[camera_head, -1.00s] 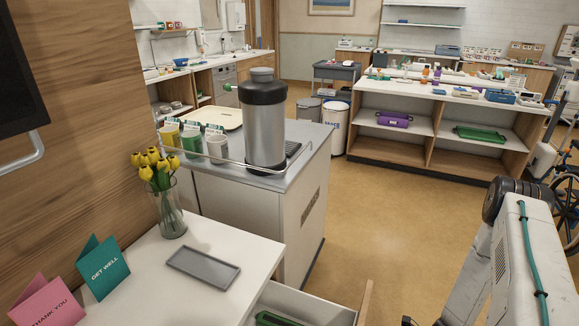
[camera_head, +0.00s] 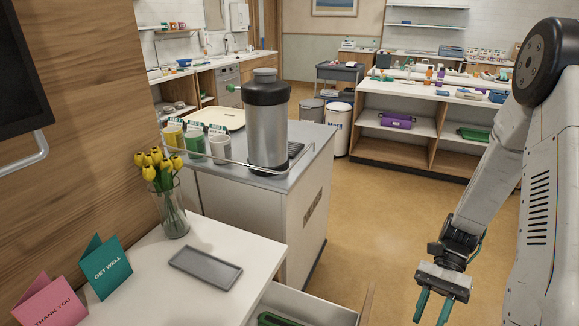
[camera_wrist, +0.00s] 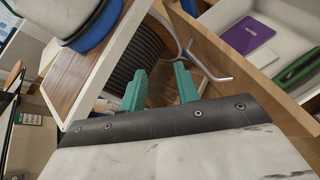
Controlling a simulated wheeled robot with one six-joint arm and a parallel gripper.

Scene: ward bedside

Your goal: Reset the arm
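My gripper (camera_head: 434,305) hangs at the lower right in the head view, with its two green fingers pointing down. The fingers stand apart with nothing between them. In the wrist view my gripper (camera_wrist: 160,88) also shows both green fingers apart and empty. My arm is bent, with its elbow high at the right edge of the head view. The gripper is to the right of the open bedside drawer (camera_head: 318,308), apart from it in the head view.
A white bedside table (camera_head: 225,240) holds a grey tray (camera_head: 206,267), a vase of yellow flowers (camera_head: 172,213) and cards. A cart (camera_head: 300,205) bears a large urn (camera_head: 266,130) and several cups. The open drawer holds a purple item (camera_wrist: 246,36). Floor (camera_head: 385,215) is clear behind the arm.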

